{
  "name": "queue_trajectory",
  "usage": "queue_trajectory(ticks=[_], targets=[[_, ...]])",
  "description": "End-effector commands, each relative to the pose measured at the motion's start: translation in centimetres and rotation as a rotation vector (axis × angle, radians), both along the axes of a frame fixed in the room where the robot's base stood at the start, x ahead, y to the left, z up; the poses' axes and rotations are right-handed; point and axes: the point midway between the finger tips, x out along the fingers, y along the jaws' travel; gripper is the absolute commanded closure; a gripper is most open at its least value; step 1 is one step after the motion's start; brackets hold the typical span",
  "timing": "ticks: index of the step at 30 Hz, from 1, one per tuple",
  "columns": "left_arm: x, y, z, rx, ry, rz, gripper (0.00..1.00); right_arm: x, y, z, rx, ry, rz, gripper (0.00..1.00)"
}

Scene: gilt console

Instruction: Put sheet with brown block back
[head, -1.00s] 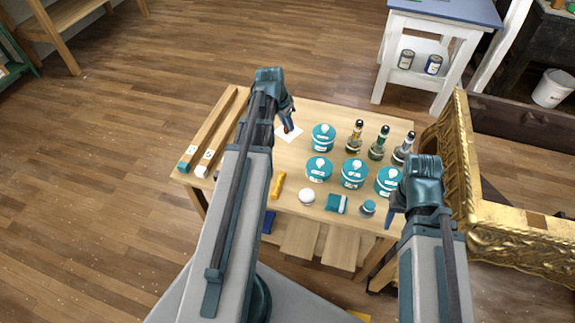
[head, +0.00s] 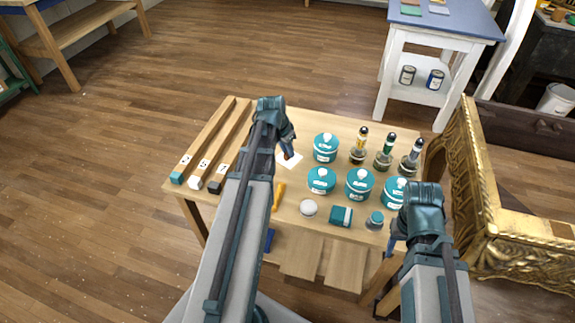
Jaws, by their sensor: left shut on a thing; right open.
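The white sheet (head: 293,160) lies on or just above the wooden table at its middle, partly hidden by my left arm. A small brown block (head: 288,155) shows on the sheet, right at the tips of my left gripper (head: 289,153). The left gripper is shut on the block; the contact itself is small and partly hidden. My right gripper (head: 393,243) is open and empty at the table's front right edge, apart from the jars.
Several teal jars (head: 321,180) and several bottles (head: 383,158) stand on the table's right half. Long wooden bars (head: 205,140) lie at the left. A white round item (head: 308,207) and a teal box (head: 341,215) sit in front. A gilt console (head: 470,180) stands right.

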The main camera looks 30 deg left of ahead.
Motion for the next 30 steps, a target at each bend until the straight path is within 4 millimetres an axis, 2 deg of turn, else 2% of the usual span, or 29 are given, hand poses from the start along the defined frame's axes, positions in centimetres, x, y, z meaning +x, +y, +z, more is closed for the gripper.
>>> queue_trajectory(ticks=[7, 16, 29, 30], targets=[[0.0, 0.0, -0.7, 0.0, 0.0, 0.0, 1.0, 0.0, 0.0, -0.7, 0.0, 0.0, 0.0, 0.5], [0.0, 0.0, -4.0, 0.0, 0.0, 0.0, 1.0, 0.0, 0.0, -4.0, 0.0, 0.0, 0.0, 0.5], [0.0, 0.0, -4.3, 0.0, 0.0, 0.0, 1.0, 0.0, 0.0, -4.3, 0.0, 0.0, 0.0, 0.5], [0.0, 0.0, -4.2, 0.0, 0.0, 0.0, 0.78, 0.0, 0.0, -4.2, 0.0, 0.0, 0.0, 0.5]])
